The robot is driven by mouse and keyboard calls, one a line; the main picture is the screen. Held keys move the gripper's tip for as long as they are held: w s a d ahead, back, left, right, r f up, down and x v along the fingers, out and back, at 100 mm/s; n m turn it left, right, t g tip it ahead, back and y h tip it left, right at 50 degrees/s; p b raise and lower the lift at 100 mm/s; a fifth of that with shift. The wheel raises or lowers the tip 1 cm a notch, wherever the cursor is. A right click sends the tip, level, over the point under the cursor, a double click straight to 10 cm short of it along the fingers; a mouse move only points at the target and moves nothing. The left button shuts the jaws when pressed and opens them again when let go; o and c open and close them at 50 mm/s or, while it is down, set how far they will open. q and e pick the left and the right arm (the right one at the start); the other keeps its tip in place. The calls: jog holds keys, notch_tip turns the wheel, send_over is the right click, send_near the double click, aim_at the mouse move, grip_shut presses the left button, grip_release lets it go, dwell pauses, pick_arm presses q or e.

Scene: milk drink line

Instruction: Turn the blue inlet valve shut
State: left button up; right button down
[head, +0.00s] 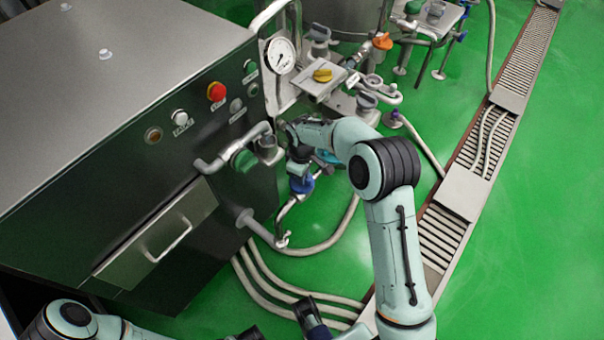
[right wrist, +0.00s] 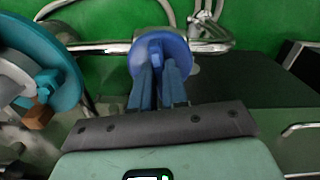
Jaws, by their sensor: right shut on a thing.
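The blue inlet valve's round handle (head: 301,186) is on the pipework right of the steel cabinet. In the right wrist view the blue handle (right wrist: 158,50) is straight ahead, with its raised grip between my fingertips. My right gripper (head: 300,165) reaches down onto it from above and is shut on it; my arm partly hides the contact in the head view. In the right wrist view both fingers of the gripper (right wrist: 160,72) meet the handle. Dark parts of my left gripper (head: 310,318) seem to show at the bottom edge; its jaw state is unclear.
A green valve handle (head: 243,160) is close left of my right gripper. A teal ring (right wrist: 62,60) is left of the fingers in the right wrist view. The cabinet (head: 130,210), a gauge (head: 281,55) and a yellow handle (head: 322,75) are nearby. Hoses (head: 285,290) run over the green floor.

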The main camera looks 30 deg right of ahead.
jog(key=shift+m, duration=1)
jog(key=shift+w, duration=0.1)
jog(key=c, duration=1.1)
grip_release()
jog(key=shift+c, duration=0.2)
notch_tip(320, 180, up, 14)
jog(key=p, duration=0.2)
jog(key=shift+f, duration=0.25)
